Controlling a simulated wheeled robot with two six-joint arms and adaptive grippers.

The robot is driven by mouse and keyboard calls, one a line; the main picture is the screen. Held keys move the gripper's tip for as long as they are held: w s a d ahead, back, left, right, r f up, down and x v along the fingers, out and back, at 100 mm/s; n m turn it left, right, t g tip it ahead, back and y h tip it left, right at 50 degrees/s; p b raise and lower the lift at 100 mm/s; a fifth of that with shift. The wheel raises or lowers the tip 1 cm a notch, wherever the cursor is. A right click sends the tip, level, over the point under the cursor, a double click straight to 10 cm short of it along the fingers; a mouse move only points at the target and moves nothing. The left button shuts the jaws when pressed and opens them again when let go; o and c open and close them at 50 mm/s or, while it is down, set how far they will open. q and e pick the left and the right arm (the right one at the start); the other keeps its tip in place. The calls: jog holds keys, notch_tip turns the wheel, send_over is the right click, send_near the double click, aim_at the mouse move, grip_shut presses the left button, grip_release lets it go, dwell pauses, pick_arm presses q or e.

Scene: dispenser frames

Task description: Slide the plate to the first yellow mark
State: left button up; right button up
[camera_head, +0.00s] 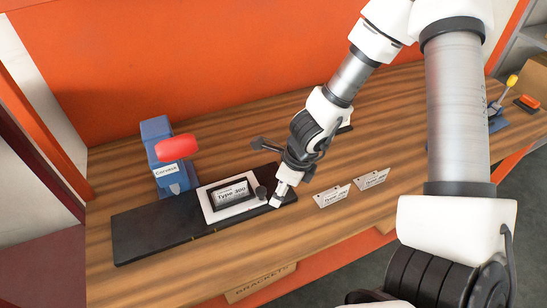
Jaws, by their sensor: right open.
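A white plate frame (206,209) with a dark window and a label reading "Type 300" sits on the right part of a long black rail (150,236). A small dark knob (262,192) stands at the plate's right end. My right gripper (274,180) is open and low at the right end of the rail, just right of the knob. A pale fingertip is close to the knob; I cannot tell whether they touch. My left gripper is not in view.
A blue device with a red handle (177,149) stands behind the rail. Two small label cards (332,196) (372,179) are right of my gripper on the wooden bench (110,285). Another blue device with a yellow knob (512,81) is at far right. An orange wall closes the back.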

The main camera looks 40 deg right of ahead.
aim_at(261, 190)
notch_tip(261, 190, up, 4)
jog(key=w+t, duration=0.2)
jog(key=w, duration=0.1)
jog(key=shift+g, duration=0.3)
jog(key=b+x, duration=0.7)
jog(key=x, duration=0.1)
jog(key=shift+s+a, duration=0.1)
jog(key=shift+s, duration=0.1)
jog(key=shift+a+r, duration=0.15)
jog(key=shift+a, duration=0.05)
grip_shut()
